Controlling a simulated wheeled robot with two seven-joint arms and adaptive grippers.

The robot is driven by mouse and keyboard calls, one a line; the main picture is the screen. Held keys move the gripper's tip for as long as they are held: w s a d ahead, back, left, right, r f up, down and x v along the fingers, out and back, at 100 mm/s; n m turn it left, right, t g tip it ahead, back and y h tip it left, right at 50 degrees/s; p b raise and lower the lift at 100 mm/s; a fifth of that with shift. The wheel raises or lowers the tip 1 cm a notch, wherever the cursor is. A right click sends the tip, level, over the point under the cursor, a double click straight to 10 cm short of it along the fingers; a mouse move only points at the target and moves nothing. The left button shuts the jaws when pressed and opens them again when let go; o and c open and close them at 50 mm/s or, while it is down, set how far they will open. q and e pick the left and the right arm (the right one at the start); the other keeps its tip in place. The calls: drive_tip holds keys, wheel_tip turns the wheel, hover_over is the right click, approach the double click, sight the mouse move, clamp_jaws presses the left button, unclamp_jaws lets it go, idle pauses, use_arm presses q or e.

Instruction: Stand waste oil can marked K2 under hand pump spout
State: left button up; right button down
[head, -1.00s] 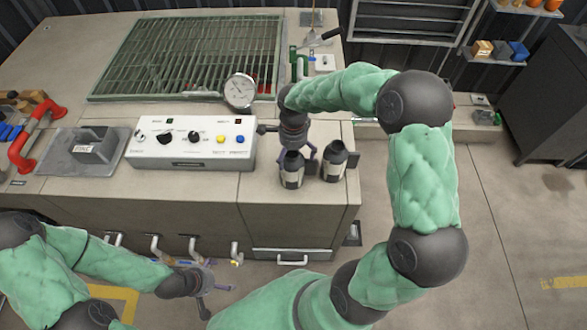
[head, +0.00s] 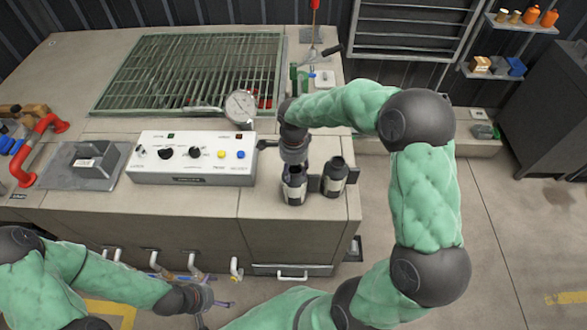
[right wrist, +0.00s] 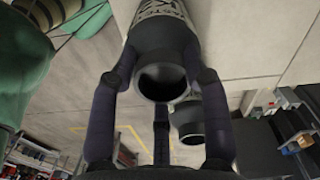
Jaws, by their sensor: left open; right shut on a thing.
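My right gripper (head: 297,166) is shut on the neck of a dark can (head: 293,188) with a pale label, upright on the bench's front part. In the right wrist view, its fingers (right wrist: 159,82) surround the can's dark round mouth (right wrist: 163,78). Part of the label shows, with what looks like a K; the full mark is not readable. A second similar can (head: 334,176) stands just to the right and also shows in the right wrist view (right wrist: 190,128). My left gripper (head: 212,301) is open and empty, low in front of the bench. I cannot clearly make out the pump spout.
A green grating (head: 190,72) lies behind. A green fitting (head: 294,80) is at the back right of the bench.

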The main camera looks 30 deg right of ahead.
drive_tip(key=s+a+r+p, duration=0.2)
drive_tip(key=s+a+r, duration=0.5)
drive_tip(key=s+r, duration=0.4)
drive_tip(key=shift+s+r, duration=0.3)
drive_tip(key=shift+r, duration=0.25)
